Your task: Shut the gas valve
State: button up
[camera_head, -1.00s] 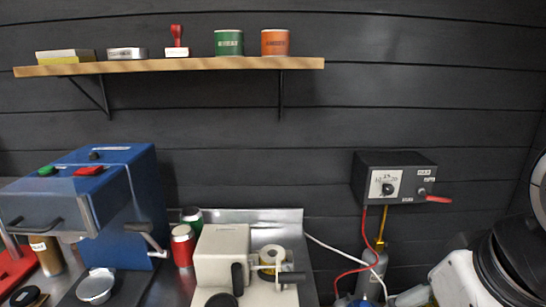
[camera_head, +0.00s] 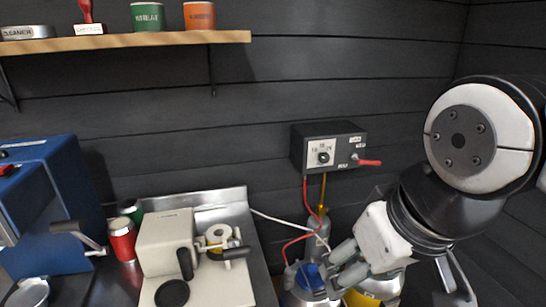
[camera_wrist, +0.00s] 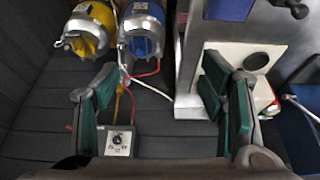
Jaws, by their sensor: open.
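A black box (camera_head: 330,147) is fixed to the dark wall, with a pale dial plate and black knob. A red lever (camera_head: 368,162) sticks out level to the right from its side; its labels are too small to read. The box also shows at the bottom of the wrist view (camera_wrist: 118,142), with a bit of red beside the left finger. A red hose and a brass-coloured pipe (camera_head: 323,190) run down from it. My gripper (camera_head: 338,264) is open and empty, below the box and in front of the hoses. Its spread fingers show in the wrist view (camera_wrist: 160,88).
A blue-topped cylinder (camera_head: 311,278) and a yellow one (camera_head: 362,299) stand low near my gripper. A steel counter (camera_head: 240,194) with a cream machine (camera_head: 165,241) and red can (camera_head: 122,239) lies left. A wooden shelf (camera_head: 130,41) is higher up. The wall around the box is clear.

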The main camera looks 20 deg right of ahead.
jog(key=shift+w+d, duration=0.15)
jog(key=shift+w, duration=0.05)
jog(key=c, duration=0.4)
jog(key=shift+m+t+h, duration=0.4)
jog(key=shift+t+h, duration=0.1)
jog(key=w, duration=0.1)
jog(key=w+d, duration=0.1)
jog(key=w+d+b, duration=0.1)
jog(key=shift+w+f, duration=0.2)
jog(key=shift+w, duration=0.2)
grip_shut()
jog(key=w+d+f+m+t+h+b, duration=0.1)
jog(key=w+d+t+h+b, duration=0.2)
jog(key=w+d, duration=0.75)
jog(key=w+d+m+t+h+b, duration=0.1)
jog(key=w+d+t+b, duration=0.25)
jog(key=w+d, duration=0.75)
jog(key=w+d+f+t+y+b, duration=0.1)
jog(key=w+d+f+t+b, duration=0.15)
jog(key=w+d+t, duration=0.35)
jog(key=shift+s+d+f+m+t+y+b, duration=0.15)
jog(key=shift+s+d+f+t+y+b, duration=0.55)
jog(key=shift+d+t, duration=0.25)
jog(key=shift+s+d+f+m+t+y+b, duration=0.15)
jog(key=shift+s+d+f+t+y+b, duration=0.3)
jog(key=shift+s+d+t, duration=0.5)
jog(key=shift+w+a, duration=0.1)
jog(key=shift+w, duration=0.05)
